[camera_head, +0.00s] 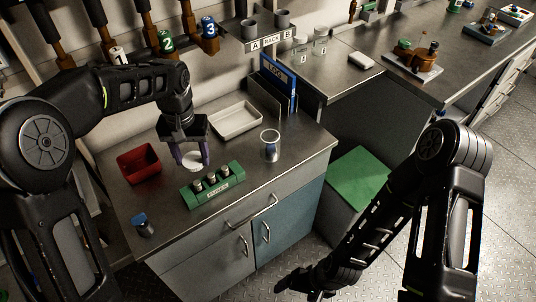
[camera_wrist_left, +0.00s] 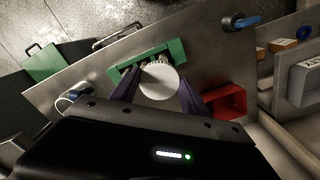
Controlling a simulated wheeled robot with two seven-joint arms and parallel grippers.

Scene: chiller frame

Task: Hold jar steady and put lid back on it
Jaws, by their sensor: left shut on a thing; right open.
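My left gripper (camera_head: 193,163) is shut on a white round piece (camera_wrist_left: 159,82), which looks like a lid. It lies between the two purple fingers, just behind the green rack, and its underside is hidden. A clear jar (camera_head: 270,146) with something blue inside stands upright on the counter, right of the left gripper; it also shows at the left of the left wrist view (camera_wrist_left: 74,96). My right gripper (camera_head: 306,286) is open and empty, low over the floor, away from the counter.
The green rack (camera_head: 228,183) with several vials stands before the left gripper. A red bin (camera_head: 139,165) is left, a pale tray (camera_head: 236,120) behind, and a blue binder (camera_head: 279,80) at the back. The counter's front right (camera_head: 285,172) is clear.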

